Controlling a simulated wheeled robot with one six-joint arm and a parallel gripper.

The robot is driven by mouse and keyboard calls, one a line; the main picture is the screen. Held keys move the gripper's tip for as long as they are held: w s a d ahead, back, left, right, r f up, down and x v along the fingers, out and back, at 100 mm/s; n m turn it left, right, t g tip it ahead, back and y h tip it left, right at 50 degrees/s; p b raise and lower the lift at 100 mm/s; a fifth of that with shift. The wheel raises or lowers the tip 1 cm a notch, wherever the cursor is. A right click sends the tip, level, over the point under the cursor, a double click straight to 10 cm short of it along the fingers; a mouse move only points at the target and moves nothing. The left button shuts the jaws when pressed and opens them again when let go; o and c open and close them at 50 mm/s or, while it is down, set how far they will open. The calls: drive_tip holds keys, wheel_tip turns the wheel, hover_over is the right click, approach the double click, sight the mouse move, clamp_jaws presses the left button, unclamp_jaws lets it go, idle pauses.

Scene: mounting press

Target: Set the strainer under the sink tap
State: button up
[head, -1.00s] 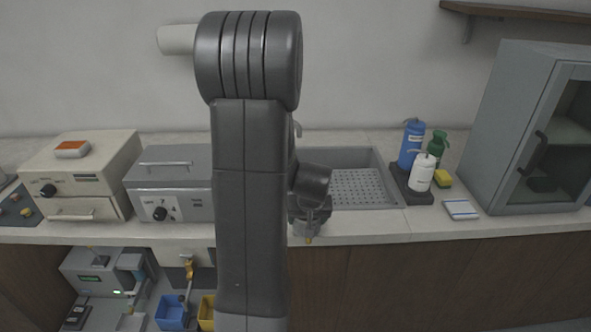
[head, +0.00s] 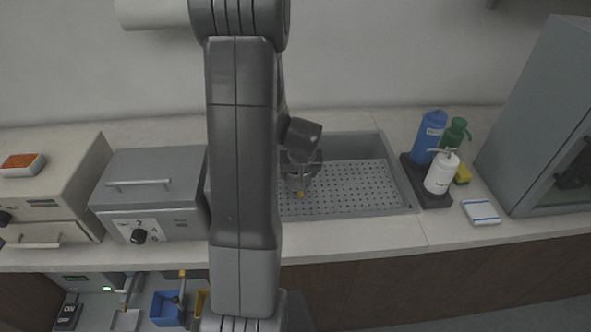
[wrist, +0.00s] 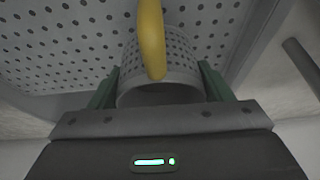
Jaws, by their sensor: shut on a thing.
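My gripper (head: 301,176) is over the left part of the sink basin (head: 395,185) in the head view. In the wrist view its green fingers (wrist: 158,86) are shut on the strainer (wrist: 180,94), a grey perforated cup with a yellow handle (wrist: 152,40). The perforated basin floor lies beyond the strainer in the wrist view. I cannot make out the sink tap in the head view, where my arm covers the area left of the gripper.
A grey lidded box (head: 150,195) stands on the counter left of the sink. A dark tray (head: 431,198) with a blue bottle (head: 428,138), a green bottle and a white bottle (head: 441,174) stands to the right, near a grey cabinet (head: 535,120). The basin's right side is clear.

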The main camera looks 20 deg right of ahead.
drive_tip(key=f+b, duration=0.2)
drive_tip(key=f, duration=0.1)
drive_tip(key=shift+s+f, duration=0.1)
drive_tip(key=shift+s, duration=0.1)
drive_tip(key=shift+f, duration=0.1)
drive_tip(key=shift+f, duration=0.2)
drive_tip(key=o, duration=1)
drive_tip(key=shift+r, duration=0.2)
drive_tip(key=shift+s+r, duration=0.1)
drive_tip(key=shift+r, duration=0.45)
drive_tip(key=v, duration=1.1)
drive_tip(key=shift+a, duration=0.1)
